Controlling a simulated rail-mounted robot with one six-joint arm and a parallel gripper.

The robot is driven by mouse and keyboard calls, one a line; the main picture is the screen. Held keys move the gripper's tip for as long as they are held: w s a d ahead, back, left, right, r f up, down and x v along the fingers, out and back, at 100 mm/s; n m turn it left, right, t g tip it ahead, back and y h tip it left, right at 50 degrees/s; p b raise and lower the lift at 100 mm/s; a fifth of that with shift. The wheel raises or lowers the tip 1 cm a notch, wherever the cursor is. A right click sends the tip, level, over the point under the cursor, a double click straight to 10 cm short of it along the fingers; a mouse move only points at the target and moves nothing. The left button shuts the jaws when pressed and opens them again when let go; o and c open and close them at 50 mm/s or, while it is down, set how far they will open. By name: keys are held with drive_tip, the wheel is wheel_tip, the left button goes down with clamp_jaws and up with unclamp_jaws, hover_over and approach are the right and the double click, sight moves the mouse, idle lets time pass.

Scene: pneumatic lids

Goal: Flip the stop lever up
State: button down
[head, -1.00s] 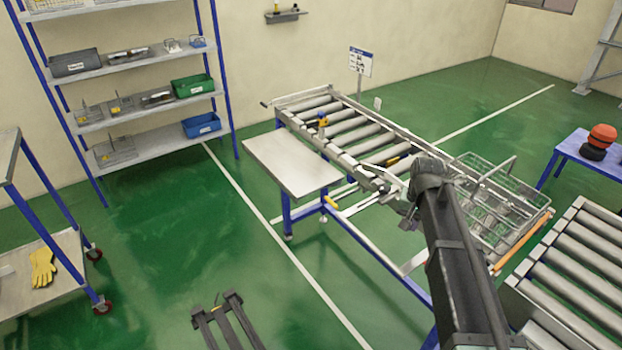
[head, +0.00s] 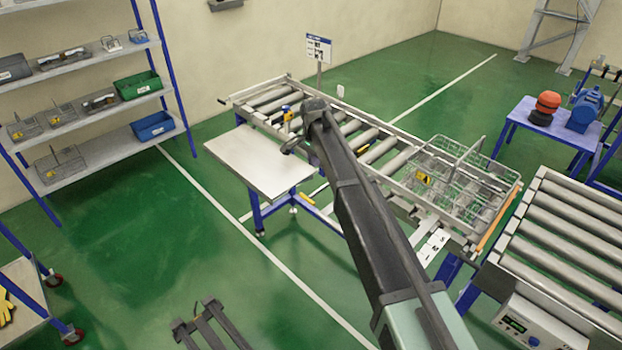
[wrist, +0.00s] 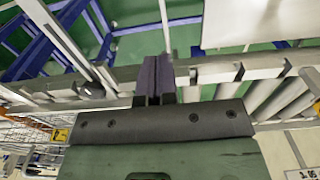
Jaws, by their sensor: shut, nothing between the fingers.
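My gripper (wrist: 155,72) is shut and empty in the wrist view, its dark fingers together over the conveyor's near side rail (wrist: 210,72). In the head view my arm covers the middle of the roller conveyor (head: 262,98), and I cannot make out the fingertips there. I cannot identify the stop lever with certainty. A small yellow and blue part (head: 288,113) stands upright at the conveyor's near rail, just left of my arm. A small orange-yellow part (head: 306,198) shows below the side table. Neither is clear in the wrist view.
A side table (head: 260,165) adjoins the conveyor's near left side. A wire basket (head: 455,165) sits at its right end, beside an orange bar (head: 500,220). A second roller conveyor (head: 570,240) stands at right. Shelving (head: 70,75) is at left. Green floor in front is mostly clear.

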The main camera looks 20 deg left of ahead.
drive_tip(key=b, duration=1.1)
approach(310, 196)
drive_tip(key=f, duration=0.2)
drive_tip(key=w+f, duration=0.1)
drive_tip(key=w+d+f, duration=0.1)
drive_tip(key=f, duration=0.1)
drive_tip(key=shift+f, duration=0.35)
drive_tip(key=shift+s+a+f+b, duration=0.25)
drive_tip(key=shift+s+f+b, duration=0.1)
drive_tip(key=shift+s+f, duration=0.15)
drive_tip(key=shift+s+a+f+b, duration=0.3)
drive_tip(key=shift+s+f, duration=0.1)
drive_tip(key=shift+s, duration=0.1)
drive_tip(key=shift+r, duration=0.1)
drive_tip(key=shift+d, duration=0.1)
